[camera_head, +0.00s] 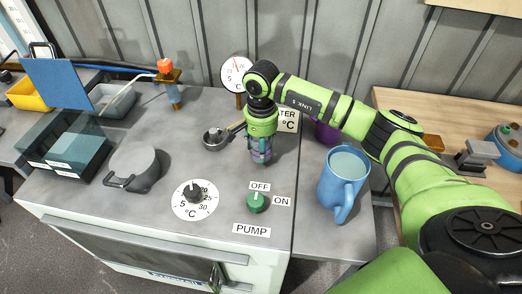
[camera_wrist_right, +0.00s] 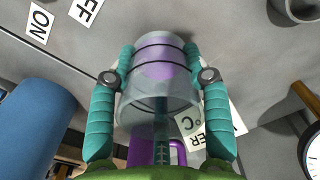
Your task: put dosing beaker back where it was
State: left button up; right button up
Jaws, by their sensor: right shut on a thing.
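The dosing beaker is a clear, round vessel with dark rings and a purple tint. It is between the teal fingers of my right gripper (camera_head: 261,158), which is shut on it. The wrist view shows the beaker (camera_wrist_right: 160,85) with a finger on each side; the right gripper (camera_wrist_right: 160,72) covers its sides. In the head view the beaker is mostly hidden by the fingers, low over the grey machine top (camera_head: 160,205). I cannot tell whether its base touches that top. My left gripper is not in view.
A small metal cup with a handle (camera_head: 214,139) is just left of my gripper. A blue jug of liquid (camera_head: 341,183) and a purple vessel (camera_head: 325,133) stand to the right. The green pump knob (camera_head: 257,203) and black temperature knob (camera_head: 193,193) are in front. A dial gauge (camera_head: 236,75) stands behind.

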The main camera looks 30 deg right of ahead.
notch_tip(320, 180, down, 2)
jog(key=shift+f+p, duration=0.2)
jog(key=shift+p, duration=0.15)
jog(key=shift+f, duration=0.3)
jog(key=o, duration=1.2)
jog(key=shift+b, duration=0.3)
jog(key=shift+r, duration=0.1)
jog(key=shift+r+p, duration=0.25)
jog(key=shift+p, duration=0.15)
jog(key=shift+r+b, duration=1.55)
jog(key=shift+r, duration=4.3)
